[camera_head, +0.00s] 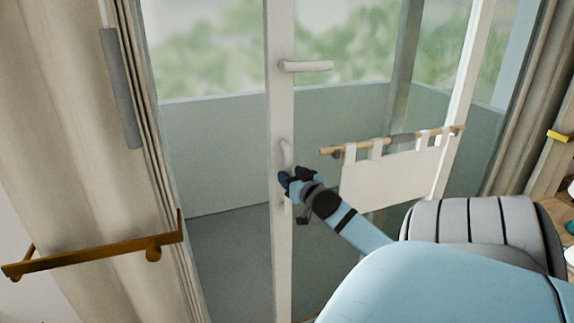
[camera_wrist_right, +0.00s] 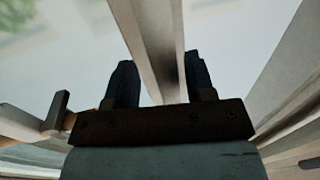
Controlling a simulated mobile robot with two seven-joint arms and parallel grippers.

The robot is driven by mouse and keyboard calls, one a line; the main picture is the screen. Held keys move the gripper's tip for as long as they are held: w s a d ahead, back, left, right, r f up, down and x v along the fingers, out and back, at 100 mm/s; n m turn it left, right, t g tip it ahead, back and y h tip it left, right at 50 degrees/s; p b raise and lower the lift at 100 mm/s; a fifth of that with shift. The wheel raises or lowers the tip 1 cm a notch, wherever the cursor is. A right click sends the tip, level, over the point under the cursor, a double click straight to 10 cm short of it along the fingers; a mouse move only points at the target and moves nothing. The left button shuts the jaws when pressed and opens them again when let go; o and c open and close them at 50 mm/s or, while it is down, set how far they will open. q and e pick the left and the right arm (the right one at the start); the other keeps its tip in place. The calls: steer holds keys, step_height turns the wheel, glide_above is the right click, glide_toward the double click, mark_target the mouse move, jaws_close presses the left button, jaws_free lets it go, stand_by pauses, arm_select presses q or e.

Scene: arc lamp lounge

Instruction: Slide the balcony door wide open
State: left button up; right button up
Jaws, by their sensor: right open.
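The balcony door is glazed, with a white upright frame (camera_head: 281,230) in the middle of the head view. My right gripper (camera_head: 287,180) is at the frame just below the pull handle. In the right wrist view its two dark fingers are apart, and a pale upright bar (camera_wrist_right: 152,45) shows between and beyond them. I cannot tell whether the fingers touch it. My left gripper is out of view.
A brass rail (camera_head: 90,258) juts out at the lower left before beige curtains (camera_head: 70,130). A wooden rod with a white cloth (camera_head: 385,182) hangs right of the frame. A grey ribbed seat-like object (camera_head: 480,220) stands at the right. Balcony floor (camera_head: 235,250) shows left of the frame.

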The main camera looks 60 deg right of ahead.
steer(key=v, duration=1.1)
steer(key=shift+s, duration=0.1)
